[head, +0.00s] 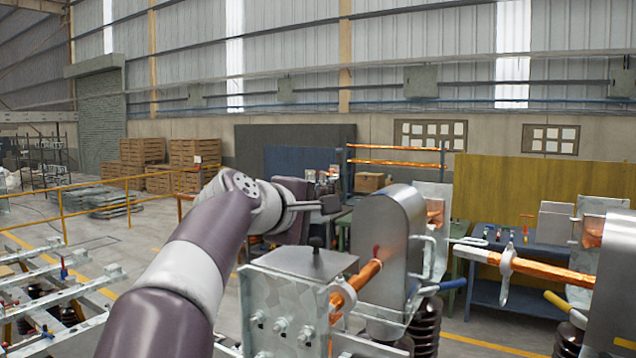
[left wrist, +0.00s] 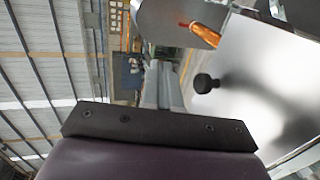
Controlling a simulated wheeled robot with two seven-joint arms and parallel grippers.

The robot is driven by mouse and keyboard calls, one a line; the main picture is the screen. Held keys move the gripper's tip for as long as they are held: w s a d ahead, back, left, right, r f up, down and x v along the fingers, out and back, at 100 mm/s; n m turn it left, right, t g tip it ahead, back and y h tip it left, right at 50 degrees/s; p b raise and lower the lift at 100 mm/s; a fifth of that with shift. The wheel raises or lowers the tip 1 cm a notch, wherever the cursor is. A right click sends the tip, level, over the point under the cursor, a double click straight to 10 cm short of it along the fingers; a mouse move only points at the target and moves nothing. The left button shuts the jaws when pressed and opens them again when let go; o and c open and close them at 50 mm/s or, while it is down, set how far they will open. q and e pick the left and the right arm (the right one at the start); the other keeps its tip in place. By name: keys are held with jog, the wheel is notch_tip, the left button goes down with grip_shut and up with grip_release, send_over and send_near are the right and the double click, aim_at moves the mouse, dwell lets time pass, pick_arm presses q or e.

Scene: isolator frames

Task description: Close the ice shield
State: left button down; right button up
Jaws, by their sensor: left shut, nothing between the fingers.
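A rounded silver metal hood (head: 392,225), which looks like the ice shield, stands upright in the middle right of the head view. Its curved top shows in the left wrist view (left wrist: 165,18). An orange copper bar (head: 358,283) with a red tip runs in front of it. Left of the hood is a galvanized box (head: 285,300) under a flat metal plate with a black knob (head: 316,243); the knob also shows in the left wrist view (left wrist: 205,83). My left gripper (head: 330,204) is shut and empty, above the plate and left of the hood, apparently apart from both. My right gripper is out of view.
A second rounded metal hood (head: 616,285) stands at the right edge, with another copper bar (head: 525,268) reaching toward it. Dark ribbed insulators (head: 426,325) stand below the middle hood. A blue workbench (head: 515,290) and a yellow panel (head: 535,190) are behind. Yellow railing (head: 100,208) runs at left.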

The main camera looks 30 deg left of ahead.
pick_arm(q)
jog(key=shift+s+f+g+p, duration=0.1)
jog(key=shift+f+g+p, duration=0.05)
jog(key=shift+g+p, duration=0.25)
jog(key=shift+f, duration=0.15)
jog(key=shift+w+f+g+p, duration=0.3)
jog(key=shift+w+f+g, duration=0.1)
jog(key=shift+w, duration=0.1)
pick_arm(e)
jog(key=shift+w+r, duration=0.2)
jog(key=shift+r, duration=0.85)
pick_arm(q)
jog(key=shift+s+r, duration=0.1)
jog(key=shift+s, duration=0.15)
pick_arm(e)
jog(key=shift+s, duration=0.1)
pick_arm(q)
jog(key=shift+r, duration=0.1)
